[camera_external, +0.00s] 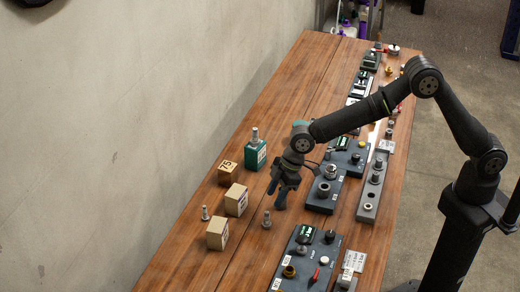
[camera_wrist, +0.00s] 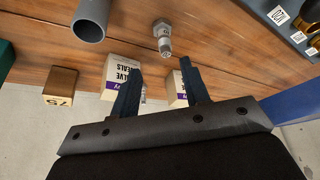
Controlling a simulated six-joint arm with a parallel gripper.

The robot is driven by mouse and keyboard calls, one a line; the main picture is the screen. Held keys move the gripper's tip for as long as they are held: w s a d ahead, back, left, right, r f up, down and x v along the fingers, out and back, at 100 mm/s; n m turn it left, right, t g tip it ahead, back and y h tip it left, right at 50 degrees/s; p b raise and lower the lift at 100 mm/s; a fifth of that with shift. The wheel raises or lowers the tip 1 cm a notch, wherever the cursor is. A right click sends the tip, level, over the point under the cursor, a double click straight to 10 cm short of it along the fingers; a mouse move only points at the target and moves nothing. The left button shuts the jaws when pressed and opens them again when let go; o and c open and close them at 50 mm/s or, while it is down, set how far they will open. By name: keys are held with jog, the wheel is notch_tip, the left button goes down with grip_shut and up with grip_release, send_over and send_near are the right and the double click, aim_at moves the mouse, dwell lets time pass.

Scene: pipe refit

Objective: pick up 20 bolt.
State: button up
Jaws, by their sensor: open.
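A grey metal bolt (camera_wrist: 163,37) with a white tag stands on the wooden table in the wrist view; the tag's number is too small to read. It seems to be the bolt (camera_external: 267,219) standing alone just in front of my gripper (camera_external: 278,188) in the external view. My gripper is open and empty, with its two dark fingers (camera_wrist: 160,68) apart and the bolt beyond their tips. A second bolt (camera_external: 205,213) stands farther left between cardboard boxes. A third bolt (camera_external: 255,136) is on a teal block. I cannot tell which one is number 20.
A grey pipe (camera_wrist: 89,24) stands near the bolt. Valve seal boxes (camera_external: 236,199) (camera_external: 217,233) and a small box marked 75 (camera_external: 228,172) are at the left. Dark control panels (camera_external: 306,258) line the right side. Bare table (camera_external: 190,258) lies at the front left.

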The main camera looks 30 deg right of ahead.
aim_at(267, 215)
jog(key=x, duration=0.3)
jog(key=shift+f, duration=0.2)
jog(key=shift+s+x, duration=0.2)
jog(key=shift+x, duration=1.15)
jog(key=shift+s+x, duration=0.2)
jog(key=shift+x, duration=1.15)
grip_shut()
